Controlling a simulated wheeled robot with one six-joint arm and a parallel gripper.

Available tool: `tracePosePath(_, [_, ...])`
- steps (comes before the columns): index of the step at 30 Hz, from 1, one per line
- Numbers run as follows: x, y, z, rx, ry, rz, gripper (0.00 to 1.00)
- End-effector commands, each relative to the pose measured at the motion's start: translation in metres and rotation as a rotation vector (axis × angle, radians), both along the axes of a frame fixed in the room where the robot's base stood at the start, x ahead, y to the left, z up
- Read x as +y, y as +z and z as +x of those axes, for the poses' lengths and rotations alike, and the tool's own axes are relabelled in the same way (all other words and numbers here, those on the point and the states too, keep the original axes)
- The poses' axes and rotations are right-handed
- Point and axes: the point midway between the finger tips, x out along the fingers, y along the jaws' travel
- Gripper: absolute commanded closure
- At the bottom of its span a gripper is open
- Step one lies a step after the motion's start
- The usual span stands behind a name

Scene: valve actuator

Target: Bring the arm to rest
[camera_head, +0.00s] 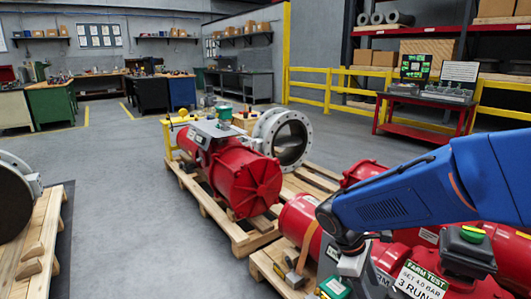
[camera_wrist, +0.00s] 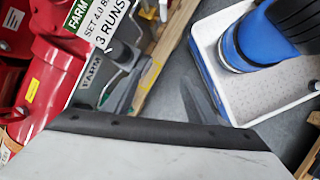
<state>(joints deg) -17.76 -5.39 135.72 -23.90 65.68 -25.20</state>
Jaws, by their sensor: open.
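My arm (camera_head: 430,188) is blue and reaches in from the right edge of the head view, over the red actuators. My gripper (camera_wrist: 162,92) shows in the wrist view as two grey fingers spread apart, with nothing seen between them. In the head view its end hangs below the blue link, beside a red actuator (camera_head: 299,222); its fingertips are hard to make out there. A white sign (camera_head: 421,281) reading "FARM TEST, SET 4.0 BAR, 3 RUNS" stands right of it and also shows in the wrist view (camera_wrist: 100,20).
A red actuator (camera_head: 247,180) with a flanged valve (camera_head: 290,138) lies on a pallet (camera_head: 240,240). Another pallet (camera_head: 42,240) is at left. A red bench (camera_head: 425,108) and yellow railing (camera_head: 340,88) stand behind. The grey floor at centre-left is clear. A white tray (camera_wrist: 215,85) shows in the wrist view.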

Motion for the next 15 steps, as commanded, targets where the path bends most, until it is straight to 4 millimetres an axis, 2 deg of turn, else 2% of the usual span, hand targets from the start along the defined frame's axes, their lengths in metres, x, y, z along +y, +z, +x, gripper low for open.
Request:
tracePosePath(3, [-0.007, 0.015, -0.016, -0.085, -0.103, 0.057, 0.48])
tracePosePath(15, [-0.016, 0.055, -0.065, -0.346, -0.44, 0.252, 0.48])
